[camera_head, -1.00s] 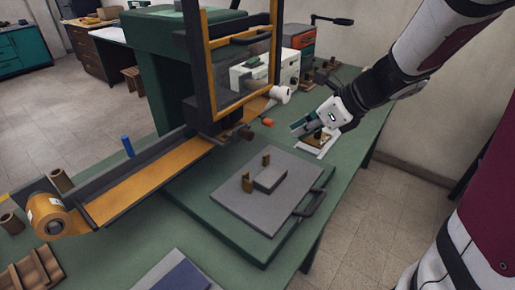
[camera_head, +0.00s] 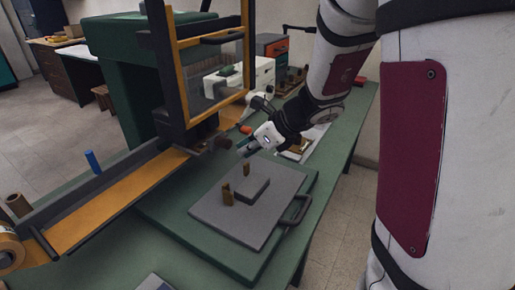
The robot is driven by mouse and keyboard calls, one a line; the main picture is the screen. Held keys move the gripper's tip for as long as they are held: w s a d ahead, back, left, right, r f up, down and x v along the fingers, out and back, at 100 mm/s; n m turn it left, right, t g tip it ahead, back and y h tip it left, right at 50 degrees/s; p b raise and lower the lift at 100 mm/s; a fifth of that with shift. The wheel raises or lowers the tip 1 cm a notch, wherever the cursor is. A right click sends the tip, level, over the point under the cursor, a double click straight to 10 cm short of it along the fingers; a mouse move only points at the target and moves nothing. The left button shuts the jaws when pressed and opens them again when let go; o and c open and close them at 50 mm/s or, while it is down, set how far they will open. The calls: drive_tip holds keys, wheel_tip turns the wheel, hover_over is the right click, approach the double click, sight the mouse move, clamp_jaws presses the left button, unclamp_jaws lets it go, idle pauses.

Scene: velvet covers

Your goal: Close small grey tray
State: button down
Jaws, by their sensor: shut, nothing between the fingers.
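The small grey tray looks to be the flat grey plate (camera_head: 283,188) lying on a green board on the bench. A small grey block (camera_head: 251,188) and two brown pegs (camera_head: 227,194) stand on it. A dark handle (camera_head: 298,210) is at the right side of the plate and board. The plate lies out in the open in front of the framed machine. My gripper (camera_head: 244,149) is shut and empty. In the picture it appears just above the plate's far edge, near the machine's knobs. I cannot tell its exact height, and no contact shows.
The machine's yellow-edged frame (camera_head: 163,70) stands upright behind the plate. A long orange-topped rail (camera_head: 110,205) runs to the left, with a blue cylinder (camera_head: 93,161) beside it. A white box and small items sit at the back. Floor is clear right of the bench.

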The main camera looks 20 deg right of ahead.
sight(229, 140)
drive_tip(key=shift+w+a, duration=0.45)
drive_tip(key=shift+w, duration=0.15)
drive_tip(key=shift+w+a, duration=0.65)
drive_tip(key=shift+w, duration=0.25)
drive_tip(key=shift+w+a, duration=0.65)
drive_tip(key=shift+w, duration=0.25)
